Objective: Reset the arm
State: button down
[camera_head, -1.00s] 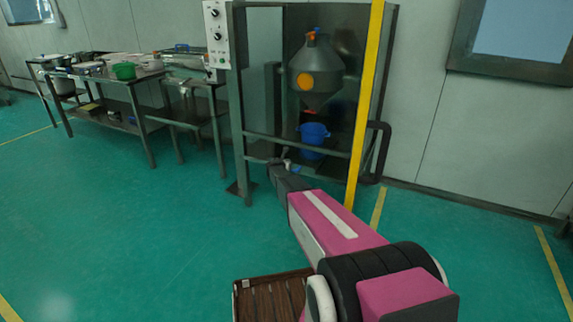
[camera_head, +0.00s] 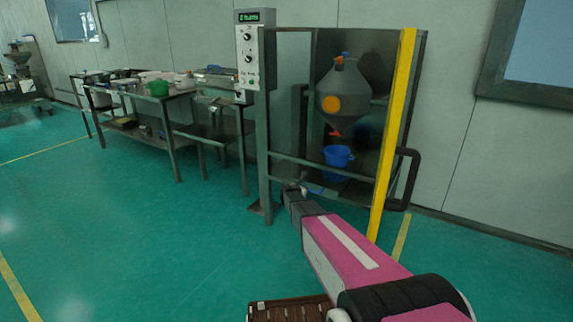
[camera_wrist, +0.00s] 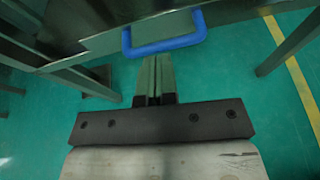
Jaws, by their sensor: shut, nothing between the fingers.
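My arm reaches forward from the lower right in the head view, and my gripper (camera_head: 303,192) is at its far end, low in front of the machine frame (camera_head: 262,130). In the wrist view my gripper (camera_wrist: 155,100) shows its two fingers side by side, shut with nothing between them. A blue handle-like bar (camera_wrist: 165,45) lies beyond the fingertips there. I cannot tell whether they touch it. The grey hopper (camera_head: 343,92) with an orange disc hangs in the frame, and a blue bucket (camera_head: 337,160) sits below it.
A control box (camera_head: 255,55) is on the frame's left post. A yellow post (camera_head: 394,130) and a dark bent pipe (camera_head: 408,180) stand at its right. Steel tables (camera_head: 160,103) with containers are on the left. The green floor (camera_head: 120,240) at the left is clear.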

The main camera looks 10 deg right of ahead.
jog(key=s+d+r+m+g+y, duration=0.1)
jog(key=s+m+g, duration=0.3)
jog(key=s+m, duration=0.65)
jog(key=s+d+r+m+g+y, duration=0.1)
jog(key=s+r+m+g+y, duration=0.35)
jog(key=s, duration=1.05)
jog(key=s+a+m+g+y, duration=0.1)
jog(key=s+a+m+y, duration=0.1)
jog(key=s+m, duration=0.4)
jog(key=s+a+m+g+y, duration=0.1)
jog(key=s+a+m, duration=0.4)
jog(key=s, duration=0.7)
jog(key=shift+s+m+y, duration=0.3)
jog(key=shift+m+y, duration=0.05)
jog(key=shift+m, duration=0.25)
jog(key=shift+a+r, duration=0.1)
